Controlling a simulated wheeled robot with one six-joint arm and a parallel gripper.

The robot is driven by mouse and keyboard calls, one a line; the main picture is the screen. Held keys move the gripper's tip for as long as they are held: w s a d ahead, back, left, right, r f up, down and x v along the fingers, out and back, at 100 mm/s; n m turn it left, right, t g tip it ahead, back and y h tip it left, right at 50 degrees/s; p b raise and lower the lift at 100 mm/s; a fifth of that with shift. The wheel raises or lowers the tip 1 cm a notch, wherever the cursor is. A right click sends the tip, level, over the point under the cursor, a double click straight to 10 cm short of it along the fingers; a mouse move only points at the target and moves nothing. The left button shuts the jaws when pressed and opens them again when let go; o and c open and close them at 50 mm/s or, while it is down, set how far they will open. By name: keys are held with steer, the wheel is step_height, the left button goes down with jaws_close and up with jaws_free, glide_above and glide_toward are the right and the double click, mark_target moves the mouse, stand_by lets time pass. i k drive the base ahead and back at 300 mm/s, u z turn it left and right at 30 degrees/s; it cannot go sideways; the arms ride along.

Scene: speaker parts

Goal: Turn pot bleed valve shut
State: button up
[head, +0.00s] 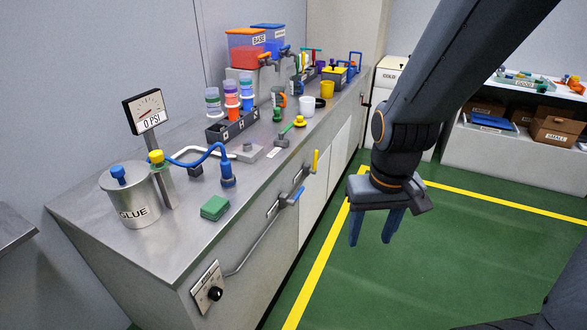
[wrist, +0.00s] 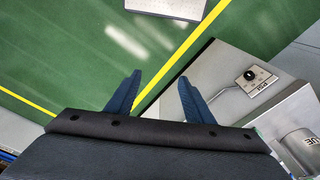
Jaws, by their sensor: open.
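The steel glue pot (head: 128,200), labelled GLUE, stands at the near left of the steel bench in the head view. A blue knob (head: 119,173) sits on its lid. I cannot tell which knob is the bleed valve. A gauge (head: 148,110) behind the pot reads 0 PSI. My gripper (head: 372,240) is open, empty and pointing down over the green floor, well right of the bench and pot. Part of the pot shows at the right edge of the wrist view (wrist: 303,148); its knobs are not visible there.
A blue hose fitting (head: 227,175) and green block (head: 215,207) are on the bench right of the pot. A black control dial (head: 213,293), blue lever (head: 291,196) and yellow lever (head: 315,160) are on the bench front. The floor around my gripper is clear.

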mark_target(316, 155)
steer(key=u, duration=0.05)
steer(key=k, duration=0.45)
steer(key=z, duration=0.35)
steer(key=i, duration=1.45)
steer(key=u, duration=0.5)
